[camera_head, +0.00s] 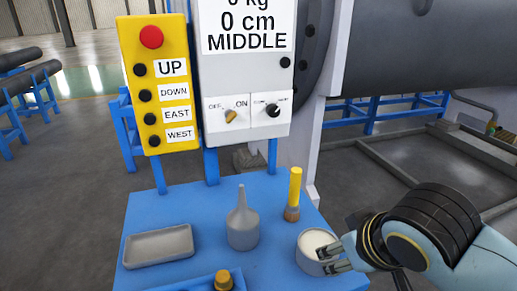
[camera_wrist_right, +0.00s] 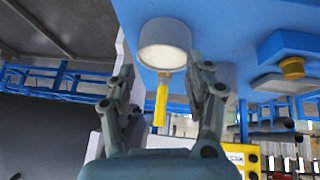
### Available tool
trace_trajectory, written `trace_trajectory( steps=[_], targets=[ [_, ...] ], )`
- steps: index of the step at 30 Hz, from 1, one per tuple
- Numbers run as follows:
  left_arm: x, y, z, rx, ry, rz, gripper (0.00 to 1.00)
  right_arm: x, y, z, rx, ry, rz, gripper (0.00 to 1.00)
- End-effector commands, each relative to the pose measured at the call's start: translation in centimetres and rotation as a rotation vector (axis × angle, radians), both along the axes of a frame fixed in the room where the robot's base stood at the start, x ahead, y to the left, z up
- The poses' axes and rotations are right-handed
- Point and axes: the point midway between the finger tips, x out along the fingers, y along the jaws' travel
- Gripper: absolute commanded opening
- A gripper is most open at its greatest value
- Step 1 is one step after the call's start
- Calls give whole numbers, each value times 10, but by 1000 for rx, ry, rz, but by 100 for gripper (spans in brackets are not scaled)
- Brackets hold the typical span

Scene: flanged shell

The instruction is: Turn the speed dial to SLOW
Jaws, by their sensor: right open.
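The speed dial (camera_head: 272,110) is a small black knob at the lower right of the grey control box, on a white plate. Its labels are too small to read surely, and I cannot tell where it points. Beside it on the left is an OFF/ON switch (camera_head: 230,116) with an orange handle. My right gripper (camera_head: 335,258) is open at the right edge of the blue table, close to a round tin and well below the dial. In the right wrist view its spread fingers (camera_wrist_right: 160,92) have nothing gripped between them. My left gripper is out of view.
The blue table (camera_head: 190,217) holds a grey tray (camera_head: 158,245), a grey oil can (camera_head: 242,220), a yellow-handled brush (camera_head: 294,192) and the tin (camera_head: 316,239). A yellow button box (camera_head: 178,20) stands left of the control box (camera_head: 215,75), whose display reads MIDDLE.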

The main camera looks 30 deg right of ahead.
Motion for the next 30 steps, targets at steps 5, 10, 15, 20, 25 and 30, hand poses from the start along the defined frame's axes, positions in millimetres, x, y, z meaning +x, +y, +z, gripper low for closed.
trace_trajectory(
  steps=[5,10,15,20,25,30],
  targets=[
    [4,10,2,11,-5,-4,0,41,-24,21,-16,-217,-154,53],
    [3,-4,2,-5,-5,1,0,83,-42,48,1,-474,-269,53],
    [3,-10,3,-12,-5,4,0,131,-50,87,83,-789,-317,53],
    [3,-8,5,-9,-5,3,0,171,-38,124,237,-1043,-265,53],
    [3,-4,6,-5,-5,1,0,187,-25,138,336,-1128,-209,53],
    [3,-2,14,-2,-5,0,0,205,-28,141,347,-1135,-203,53]
  ],
)
